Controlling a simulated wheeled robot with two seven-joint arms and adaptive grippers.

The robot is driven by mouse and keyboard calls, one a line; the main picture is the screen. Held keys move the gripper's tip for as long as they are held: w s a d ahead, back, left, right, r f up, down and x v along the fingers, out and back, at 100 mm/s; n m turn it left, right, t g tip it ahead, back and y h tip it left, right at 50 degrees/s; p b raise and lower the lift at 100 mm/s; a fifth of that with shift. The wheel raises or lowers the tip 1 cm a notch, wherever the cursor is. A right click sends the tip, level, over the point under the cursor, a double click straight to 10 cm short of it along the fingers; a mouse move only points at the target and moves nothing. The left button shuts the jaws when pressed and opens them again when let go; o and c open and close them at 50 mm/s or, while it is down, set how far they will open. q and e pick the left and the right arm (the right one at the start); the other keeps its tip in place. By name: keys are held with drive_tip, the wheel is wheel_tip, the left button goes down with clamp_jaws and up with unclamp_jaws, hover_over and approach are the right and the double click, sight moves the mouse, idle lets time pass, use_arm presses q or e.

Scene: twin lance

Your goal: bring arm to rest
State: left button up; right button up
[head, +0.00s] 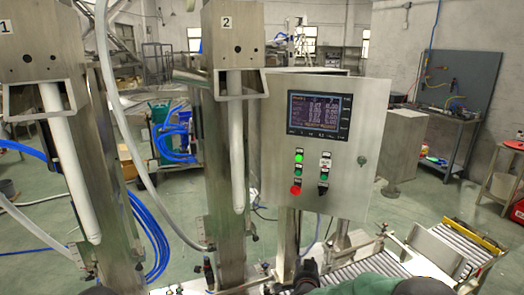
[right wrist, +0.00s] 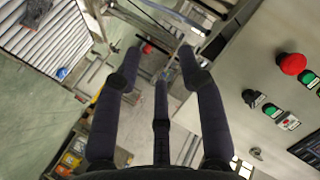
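My right gripper (head: 306,267) shows as a dark shape at the bottom edge of the head view, in front of the control cabinet's stand. The right wrist view shows its dark fingers (right wrist: 161,62) spread apart with nothing between them, so it is open and empty. I cannot make out my left gripper in either view. Two steel filling columns, the left one (head: 98,150) and the one marked 2 (head: 217,150), stand ahead, each with a white lance, the left lance (head: 70,180) and the right lance (head: 237,150).
A steel control cabinet (head: 345,170) with a screen and buttons stands close; its red button (right wrist: 292,64) is near the right gripper. A roller conveyor (head: 460,245) lies at the lower right. Blue hoses (head: 150,235) hang at the left. Green floor is open behind.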

drive_tip(key=s+a+f+n+g+y, duration=0.1)
drive_tip(key=s+f+g, duration=0.1)
drive_tip(key=s+f, duration=0.45)
drive_tip(key=s+a+f+n+g+y, duration=0.1)
drive_tip(key=s+f+n+g+y, duration=0.15)
drive_tip(key=f, duration=0.65)
drive_tip(key=s+a+f+n+g+y, duration=0.1)
drive_tip(key=s+f+g, duration=0.2)
drive_tip(key=s, duration=0.7)
drive_tip(key=s+a+f+n+g+y, duration=0.1)
drive_tip(key=s+a+f+g, duration=0.1)
drive_tip(key=s+f, duration=0.4)
drive_tip(key=s+a+f+n+g+y, duration=0.1)
drive_tip(key=s+f+g, duration=0.3)
drive_tip(key=s, duration=1)
drive_tip(key=shift+s+a+f, duration=0.3)
drive_tip(key=shift+a+f, duration=0.35)
drive_tip(key=shift+f, duration=0.1)
drive_tip(key=shift+w+a, duration=0.1)
